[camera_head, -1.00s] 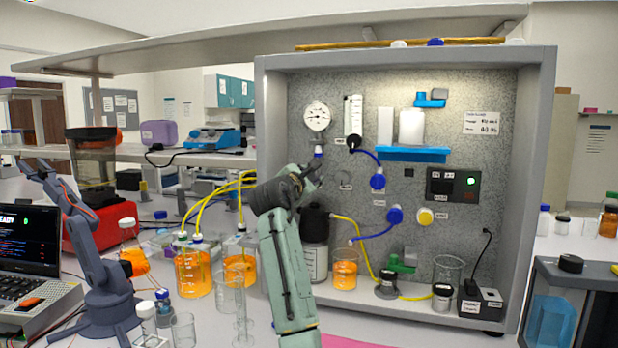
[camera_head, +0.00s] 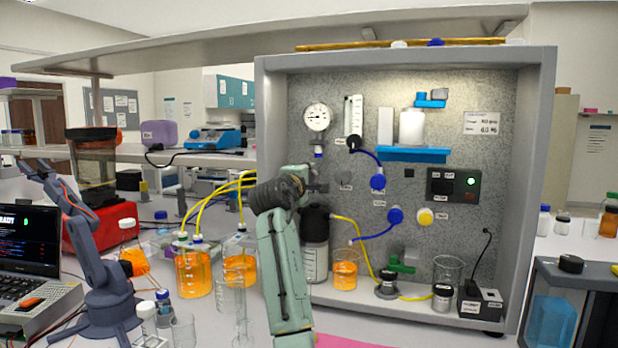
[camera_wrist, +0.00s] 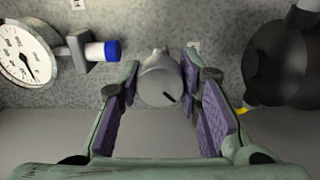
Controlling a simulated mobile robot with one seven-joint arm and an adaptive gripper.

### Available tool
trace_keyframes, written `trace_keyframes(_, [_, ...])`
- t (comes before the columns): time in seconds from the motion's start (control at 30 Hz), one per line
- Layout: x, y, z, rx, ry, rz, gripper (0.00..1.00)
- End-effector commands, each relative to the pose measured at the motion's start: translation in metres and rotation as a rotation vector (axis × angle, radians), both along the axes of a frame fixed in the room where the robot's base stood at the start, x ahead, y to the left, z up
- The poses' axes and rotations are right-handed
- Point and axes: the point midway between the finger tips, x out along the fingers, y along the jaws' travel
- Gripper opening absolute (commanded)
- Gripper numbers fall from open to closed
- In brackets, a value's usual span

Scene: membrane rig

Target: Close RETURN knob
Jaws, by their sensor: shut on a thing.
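A round grey knob (camera_wrist: 162,84) with a dark pointer line sits between the two purple-padded fingers of my gripper (camera_wrist: 160,74) in the wrist view. My gripper is shut on it, with one pad on each side. The pointer line slants toward the lower right of the picture. In the head view my gripper (camera_head: 321,187) is at the left part of the grey speckled panel (camera_head: 345,215), below the pressure gauge (camera_head: 317,117). There the knob is hard to make out behind my gripper, and its label is too small to read.
A blue-capped fitting (camera_wrist: 103,51) is left of my gripper and a black-capped bottle (camera_head: 315,247) stands below it. Blue knobs (camera_head: 378,182) (camera_head: 395,215) and a yellow knob (camera_head: 426,217) are to the right. Beakers with orange liquid (camera_head: 194,272) stand at left.

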Motion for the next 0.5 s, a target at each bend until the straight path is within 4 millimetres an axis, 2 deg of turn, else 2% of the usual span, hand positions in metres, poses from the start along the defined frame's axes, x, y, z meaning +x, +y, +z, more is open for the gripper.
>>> trace_keyframes(0.5, [-0.0001,0.0009,0.0020,0.465,-0.153,0.003,0.04])
